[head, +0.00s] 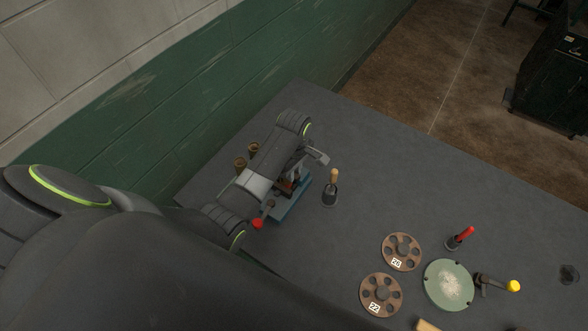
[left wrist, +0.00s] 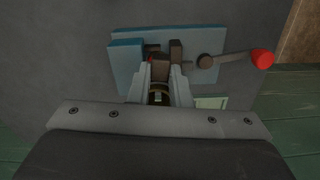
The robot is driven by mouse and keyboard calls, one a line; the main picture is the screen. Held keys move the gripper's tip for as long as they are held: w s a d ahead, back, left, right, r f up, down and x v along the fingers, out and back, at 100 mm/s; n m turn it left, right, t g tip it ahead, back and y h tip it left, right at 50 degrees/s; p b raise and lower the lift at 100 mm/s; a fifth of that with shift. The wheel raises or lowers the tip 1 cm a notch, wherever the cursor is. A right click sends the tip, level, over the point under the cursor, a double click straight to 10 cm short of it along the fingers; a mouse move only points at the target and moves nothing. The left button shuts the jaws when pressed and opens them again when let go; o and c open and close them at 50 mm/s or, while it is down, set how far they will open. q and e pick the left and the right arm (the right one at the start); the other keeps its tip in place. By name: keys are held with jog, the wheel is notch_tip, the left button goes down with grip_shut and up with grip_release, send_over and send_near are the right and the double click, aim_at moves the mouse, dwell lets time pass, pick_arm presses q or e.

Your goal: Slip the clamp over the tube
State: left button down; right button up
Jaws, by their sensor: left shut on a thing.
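My left gripper (head: 303,170) reaches over a blue fixture (head: 292,207) on the grey table. In the left wrist view the gripper (left wrist: 160,88) is shut on a small brown ringed piece (left wrist: 158,98) with a pale patch. I cannot tell whether this piece is the clamp. The fingers point at dark brown jaws (left wrist: 176,54) on the blue fixture (left wrist: 127,68); whether the held piece touches them is unclear. A lever with a red knob (left wrist: 262,57) extends from the fixture; the knob also shows in the head view (head: 257,223). No tube can be made out clearly. My right gripper is out of view.
A wooden-handled tool (head: 331,190) stands just right of the fixture. Two brown cups (head: 240,163) stand behind my arm, near the green wall. Two brown discs (head: 401,252), a round green plate (head: 449,284) and red and yellow handles lie farther right. The table's far middle is clear.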

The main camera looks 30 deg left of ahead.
pick_arm(q)
jog(key=shift+f, duration=0.1)
jog(key=c, duration=1.3)
grip_release()
jog(key=shift+o, duration=0.2)
